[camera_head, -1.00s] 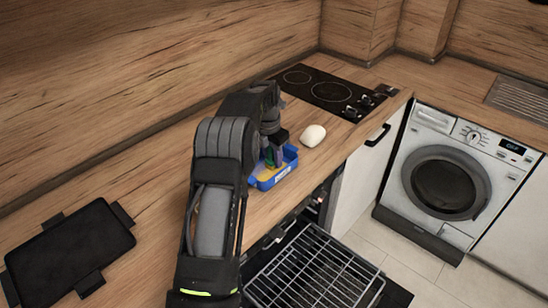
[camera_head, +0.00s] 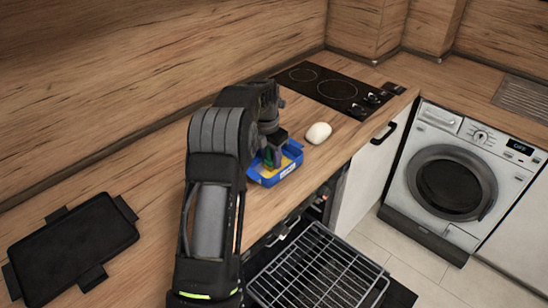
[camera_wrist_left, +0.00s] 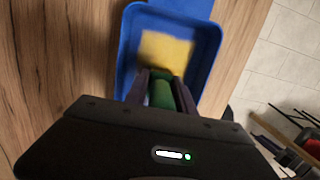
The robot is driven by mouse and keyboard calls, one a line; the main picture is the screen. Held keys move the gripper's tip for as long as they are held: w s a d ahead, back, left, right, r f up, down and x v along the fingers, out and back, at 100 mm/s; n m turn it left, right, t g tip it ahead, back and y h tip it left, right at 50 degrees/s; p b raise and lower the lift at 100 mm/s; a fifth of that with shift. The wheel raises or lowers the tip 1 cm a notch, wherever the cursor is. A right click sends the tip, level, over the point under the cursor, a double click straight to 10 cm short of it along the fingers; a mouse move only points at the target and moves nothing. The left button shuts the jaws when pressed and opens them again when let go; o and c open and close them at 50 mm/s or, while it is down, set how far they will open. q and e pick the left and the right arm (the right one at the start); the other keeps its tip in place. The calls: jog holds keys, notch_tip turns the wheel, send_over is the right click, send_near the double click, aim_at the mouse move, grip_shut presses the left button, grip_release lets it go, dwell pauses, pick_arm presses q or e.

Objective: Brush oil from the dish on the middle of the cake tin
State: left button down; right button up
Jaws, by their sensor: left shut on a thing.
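The blue oil dish (camera_head: 268,181) stands on the worktop near its front edge. It also shows in the left wrist view (camera_wrist_left: 213,42), with a blurred yellow patch (camera_wrist_left: 165,52) inside. My left gripper (camera_head: 270,157) is over the dish, pointing down into it. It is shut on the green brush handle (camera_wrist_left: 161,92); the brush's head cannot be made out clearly. The black cake tin (camera_head: 72,250), flat with tabs around its edge, lies on the worktop at the left, apart from the dish. My right gripper is not in view.
A white rounded object (camera_head: 318,133) lies just right of the dish. The black hob (camera_head: 335,90) is behind it. An open oven with a wire rack (camera_head: 318,272) is below the worktop's front edge. The worktop around the tin is clear.

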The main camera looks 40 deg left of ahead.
aim_at(260, 173)
pick_arm(q)
jog(key=shift+s, duration=0.6)
jog(key=shift+s+b, duration=0.4)
jog(key=shift+s, duration=0.5)
jog(key=shift+s+a, duration=0.1)
jog(key=shift+s, duration=0.05)
jog(key=shift+s, duration=0.8)
jog(key=shift+a, duration=0.25)
jog(key=shift+a, duration=0.3)
